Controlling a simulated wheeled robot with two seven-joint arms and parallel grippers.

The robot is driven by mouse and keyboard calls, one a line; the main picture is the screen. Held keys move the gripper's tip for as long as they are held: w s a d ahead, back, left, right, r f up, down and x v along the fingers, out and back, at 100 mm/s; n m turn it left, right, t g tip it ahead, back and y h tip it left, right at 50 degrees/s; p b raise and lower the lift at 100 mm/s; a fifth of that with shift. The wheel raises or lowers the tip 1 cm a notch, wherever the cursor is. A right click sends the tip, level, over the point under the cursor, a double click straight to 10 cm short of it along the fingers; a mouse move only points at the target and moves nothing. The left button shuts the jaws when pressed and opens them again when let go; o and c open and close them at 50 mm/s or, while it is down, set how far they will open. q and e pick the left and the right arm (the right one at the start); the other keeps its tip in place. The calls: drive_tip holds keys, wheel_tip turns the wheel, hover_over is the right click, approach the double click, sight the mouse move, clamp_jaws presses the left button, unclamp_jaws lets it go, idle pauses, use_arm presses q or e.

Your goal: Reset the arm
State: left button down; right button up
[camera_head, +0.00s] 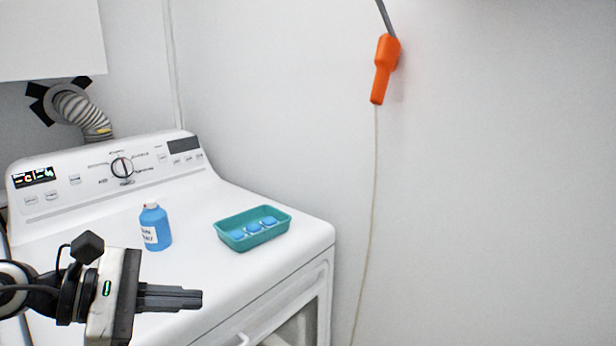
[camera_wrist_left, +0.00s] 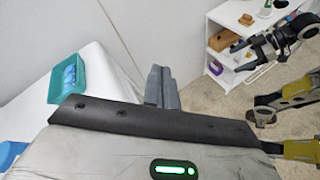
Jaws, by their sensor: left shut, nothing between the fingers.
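My left gripper (camera_head: 198,299) is low at the left in the head view, in front of the washing machine's top. Its grey fingers are together with nothing between them. The closed fingers also show in the left wrist view (camera_wrist_left: 161,86). A black arm with a gripper (camera_wrist_left: 243,52) shows at the upper right of the left wrist view and looks like my right one; its finger gap is too small to judge.
A white washing machine (camera_head: 285,229) carries a blue bottle (camera_head: 155,228) and a teal tray (camera_head: 226,226) with several blue blocks. An orange handheld tool (camera_head: 384,68) hangs on the wall with a cord (camera_head: 373,200). A white shelf (camera_wrist_left: 226,58) stands behind the black arm.

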use_arm(q)
drive_tip(key=s+f+m+t+y, duration=0.3)
drive_tip(key=f+m+t+y, duration=0.55)
drive_tip(key=f+m, duration=1.7)
drive_tip(key=s+d+f+n+g, duration=0.3)
drive_tip(key=s+f+n+g, duration=0.1)
drive_tip(key=s, duration=0.6)
wheel_tip(320, 180, down, 3)
drive_tip(key=shift+s+r+n+g, duration=0.1)
drive_tip(key=shift+s+n+g, duration=0.2)
drive_tip(key=shift+n, duration=0.45)
use_arm(e)
drive_tip(key=shift+s+d+f, duration=0.1)
drive_tip(key=shift+d+f, duration=0.1)
drive_tip(key=shift+f, duration=0.4)
drive_tip(key=shift+s+d+f, duration=0.1)
drive_tip(key=shift+d+f, duration=0.05)
drive_tip(key=shift+f, duration=0.4)
